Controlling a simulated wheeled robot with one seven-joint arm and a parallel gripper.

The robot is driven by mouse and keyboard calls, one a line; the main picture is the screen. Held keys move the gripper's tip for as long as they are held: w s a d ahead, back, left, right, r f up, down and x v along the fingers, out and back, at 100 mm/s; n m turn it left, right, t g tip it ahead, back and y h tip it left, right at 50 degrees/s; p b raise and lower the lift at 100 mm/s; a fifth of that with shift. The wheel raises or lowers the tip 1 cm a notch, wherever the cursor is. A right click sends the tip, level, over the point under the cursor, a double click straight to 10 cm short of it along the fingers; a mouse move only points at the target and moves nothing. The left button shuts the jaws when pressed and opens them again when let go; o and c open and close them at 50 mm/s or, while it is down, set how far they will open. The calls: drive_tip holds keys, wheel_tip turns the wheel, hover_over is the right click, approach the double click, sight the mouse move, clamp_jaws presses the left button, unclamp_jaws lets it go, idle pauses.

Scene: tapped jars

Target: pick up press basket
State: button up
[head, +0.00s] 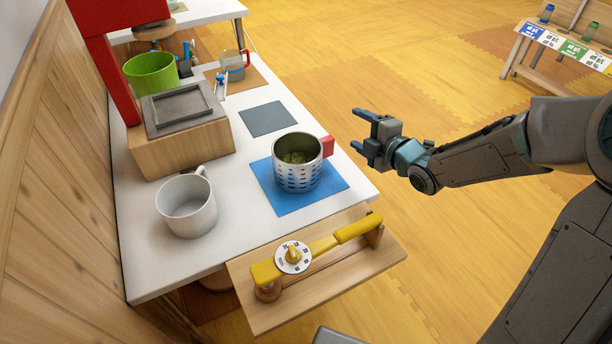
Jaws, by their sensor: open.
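The press basket (298,178) is a perforated metal cylinder with a red handle (327,146) on its right side. It stands upright on a blue mat (329,192) on the white table, with something greenish inside it. My gripper (362,131) is open and empty. It is in the air to the right of the basket, past the table's right edge, with its fingers pointing left. It is apart from the basket and its handle.
A white mug (187,206) stands left of the basket. A wooden block with a grey tray (180,109), a green pot (151,73) and a red frame (108,62) stand behind. A yellow lever with a dial (293,256) sits on a wooden board in front. A grey mat (268,118) is bare.

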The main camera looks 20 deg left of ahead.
sight(330, 148)
drive_tip(key=a+f+n+y+b, duration=0.1)
drive_tip(key=f, duration=0.2)
drive_tip(key=a+f+n+y+b, duration=0.1)
drive_tip(key=f+b, duration=0.1)
drive_tip(key=s+a+f+n+y+b, duration=0.1)
drive_tip(key=f+b, duration=0.1)
drive_tip(key=f, duration=0.1)
drive_tip(key=shift+s+a+f+g+y, duration=0.1)
drive_tip(key=shift+f+g+y, duration=0.2)
drive_tip(key=shift+f+g, duration=0.1)
drive_tip(key=shift+x, duration=0.85)
drive_tip(key=shift+b+x, duration=0.8)
drive_tip(key=shift+x, duration=2.15)
drive_tip(key=c, duration=1.2)
drive_tip(key=shift+r, duration=0.1)
